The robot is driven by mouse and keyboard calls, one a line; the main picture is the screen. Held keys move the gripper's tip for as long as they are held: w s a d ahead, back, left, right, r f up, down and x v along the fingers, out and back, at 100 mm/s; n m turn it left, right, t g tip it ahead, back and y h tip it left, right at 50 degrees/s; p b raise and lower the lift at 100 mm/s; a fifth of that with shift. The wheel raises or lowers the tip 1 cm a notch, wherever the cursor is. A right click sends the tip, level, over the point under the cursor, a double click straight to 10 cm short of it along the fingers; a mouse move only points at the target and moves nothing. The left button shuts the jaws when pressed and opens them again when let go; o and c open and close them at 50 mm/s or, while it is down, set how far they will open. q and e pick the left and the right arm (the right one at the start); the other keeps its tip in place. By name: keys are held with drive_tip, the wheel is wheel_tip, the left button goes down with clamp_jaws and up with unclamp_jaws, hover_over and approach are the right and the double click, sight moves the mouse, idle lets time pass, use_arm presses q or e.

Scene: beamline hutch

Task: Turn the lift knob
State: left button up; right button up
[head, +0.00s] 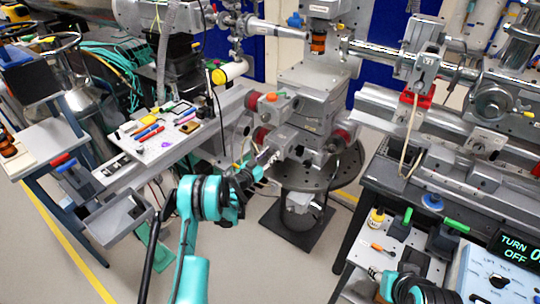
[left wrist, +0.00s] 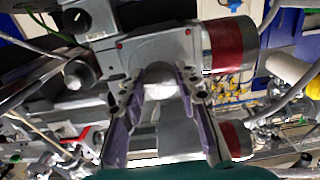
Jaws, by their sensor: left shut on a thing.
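The lift knob (left wrist: 159,88) is a pale, rounded knob on the front of a grey stage block. In the left wrist view it sits between the two fingers of my left gripper (left wrist: 160,100), which is shut on it. In the head view my left gripper (head: 266,158) reaches the front of the stage block (head: 293,142), and its fingers cover the knob. My right arm (head: 405,287) shows at the bottom right edge. The state of its fingers is not clear.
A grey bench (head: 185,150) with pens is left. At lower right, a display (head: 515,248) reads "TURN OFF" above a control box (head: 480,265) with a black knob.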

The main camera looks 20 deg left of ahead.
use_arm(q)
drive_tip(key=n, duration=0.4)
drive_tip(key=shift+n, duration=0.4)
drive_tip(key=n, duration=1)
drive_tip(key=shift+n, duration=0.4)
drive_tip(key=n, duration=0.4)
drive_tip(key=shift+f, duration=0.1)
drive_tip(key=shift+n, duration=0.3)
drive_tip(key=o, duration=1.2)
drive_tip(key=shift+c, duration=0.2)
